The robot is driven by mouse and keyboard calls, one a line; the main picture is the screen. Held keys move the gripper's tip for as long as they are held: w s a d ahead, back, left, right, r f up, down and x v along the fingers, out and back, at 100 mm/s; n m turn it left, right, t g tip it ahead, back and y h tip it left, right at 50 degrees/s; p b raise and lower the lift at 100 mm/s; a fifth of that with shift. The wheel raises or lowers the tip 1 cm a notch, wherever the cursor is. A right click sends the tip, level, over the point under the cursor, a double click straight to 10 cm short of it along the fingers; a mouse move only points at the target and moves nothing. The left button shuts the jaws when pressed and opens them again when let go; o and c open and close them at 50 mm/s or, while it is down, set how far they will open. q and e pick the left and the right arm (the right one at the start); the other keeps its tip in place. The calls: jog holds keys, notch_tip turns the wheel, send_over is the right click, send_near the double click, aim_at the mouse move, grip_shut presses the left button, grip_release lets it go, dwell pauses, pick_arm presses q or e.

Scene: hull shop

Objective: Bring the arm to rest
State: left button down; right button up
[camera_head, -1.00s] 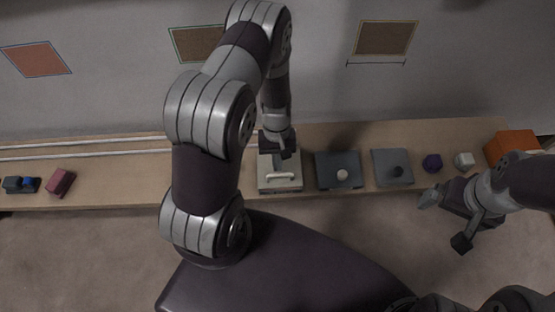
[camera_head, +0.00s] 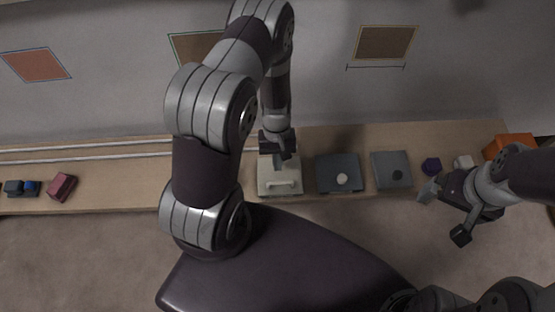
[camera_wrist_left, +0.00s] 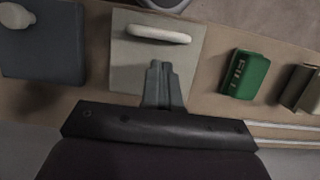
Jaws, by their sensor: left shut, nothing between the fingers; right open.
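My left arm comes in from the left and reaches over the bench. Its left gripper (camera_head: 281,160) is shut and empty, above the back of a cream box with a bar handle (camera_head: 278,183). In the left wrist view the shut fingers (camera_wrist_left: 162,82) overlap the box's plate (camera_wrist_left: 128,68), just short of its white handle (camera_wrist_left: 158,34); whether they touch the plate I cannot tell. My right gripper (camera_head: 443,213) is open and empty, in front of the bench's right end, its fingers spread apart.
The bench (camera_head: 120,190) also holds a dark box with a round knob (camera_head: 338,165), a grey box with a dark knob (camera_head: 391,165), a purple piece (camera_head: 431,166), an orange box (camera_head: 505,145) and a maroon block (camera_head: 61,187). A green box (camera_wrist_left: 245,75) lies beside the cream box.

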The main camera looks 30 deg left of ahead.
pick_arm(q)
jog(key=w+v, duration=0.1)
jog(key=v, duration=0.9)
jog(key=s+d+r+m+t+y+p, duration=0.1)
jog(key=s+r+m+t+p, duration=0.1)
jog(key=r, duration=0.7)
jog(key=s+d+r+m+t+p, duration=0.2)
jog(key=s+r+m, duration=0.1)
jog(key=r, duration=0.6)
jog(key=shift+s+r+m+y, duration=0.35)
jog(key=shift+r+m+y, duration=0.05)
jog(key=shift+m, duration=0.3)
pick_arm(e)
jog(key=r, duration=0.4)
jog(key=shift+w+a+r, duration=0.2)
jog(key=shift+w, duration=0.2)
pick_arm(q)
jog(key=shift+d, duration=0.1)
